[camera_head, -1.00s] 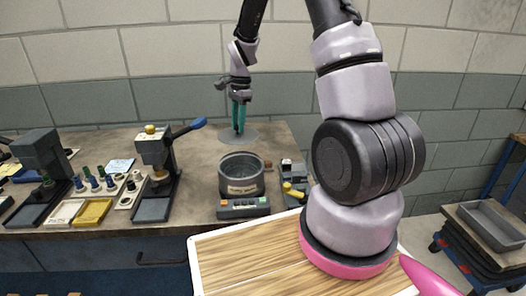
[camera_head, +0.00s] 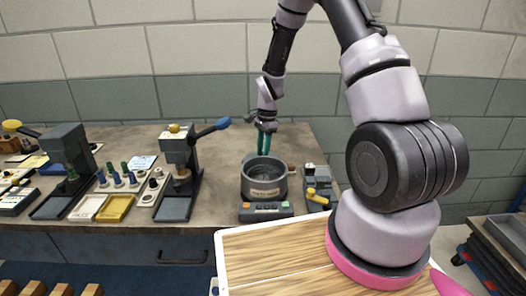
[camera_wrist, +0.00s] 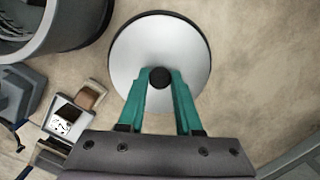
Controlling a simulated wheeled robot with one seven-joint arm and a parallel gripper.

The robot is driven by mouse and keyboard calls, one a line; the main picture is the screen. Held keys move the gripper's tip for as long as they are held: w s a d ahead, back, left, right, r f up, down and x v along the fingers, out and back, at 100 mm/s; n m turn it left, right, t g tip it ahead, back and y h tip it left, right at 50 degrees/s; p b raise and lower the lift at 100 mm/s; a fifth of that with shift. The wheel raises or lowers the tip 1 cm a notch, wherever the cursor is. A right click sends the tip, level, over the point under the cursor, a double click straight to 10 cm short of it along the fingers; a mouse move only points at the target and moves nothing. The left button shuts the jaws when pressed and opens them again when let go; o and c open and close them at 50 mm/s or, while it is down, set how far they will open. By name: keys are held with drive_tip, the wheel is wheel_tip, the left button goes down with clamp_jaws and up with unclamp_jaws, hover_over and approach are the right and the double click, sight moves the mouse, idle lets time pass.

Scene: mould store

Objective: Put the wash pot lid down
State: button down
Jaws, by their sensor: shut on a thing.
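The wash pot lid (camera_wrist: 137,47) is a round silver disc with a dark rim and a black knob. My gripper (camera_wrist: 160,78) is shut on the knob in the wrist view, with the lid flat over the bench. In the head view my gripper (camera_head: 264,150) is low, just behind the wash pot, its teal fingers pointing down. The pot and fingers hide most or all of the lid there. I cannot tell whether the lid touches the bench. The grey wash pot (camera_head: 264,184) stands open on its base; its side also shows at upper left in the wrist view (camera_wrist: 75,28).
The bench (camera_head: 225,200) has bare room right of the lid in the wrist view. A small device with a yellow handle (camera_head: 318,190) stands right of the pot. A press with a blue lever (camera_head: 180,165) stands to its left. The wall (camera_head: 180,95) is behind.

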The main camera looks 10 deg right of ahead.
drive_tip(key=c, duration=0.6)
unclamp_jaws()
drive_tip(key=shift+f, duration=0.1)
wheel_tip(320, 180, up, 22)
drive_tip(key=s+d+n+t, duration=0.2)
drive_tip(key=s+d, duration=0.1)
drive_tip(key=s+d+r+n+t, duration=0.1)
drive_tip(key=s+r+n+t, duration=0.2)
drive_tip(key=s+r, duration=0.5)
drive_tip(key=s+d+r+n+t, duration=0.1)
drive_tip(key=s+r+n, duration=0.3)
drive_tip(key=s+r, duration=0.5)
drive_tip(key=s+t, duration=0.1)
drive_tip(key=s, duration=0.4)
drive_tip(key=shift+s+d+t+y, duration=0.15)
drive_tip(key=shift+d+t+y, duration=0.15)
drive_tip(key=shift+t+y, duration=0.1)
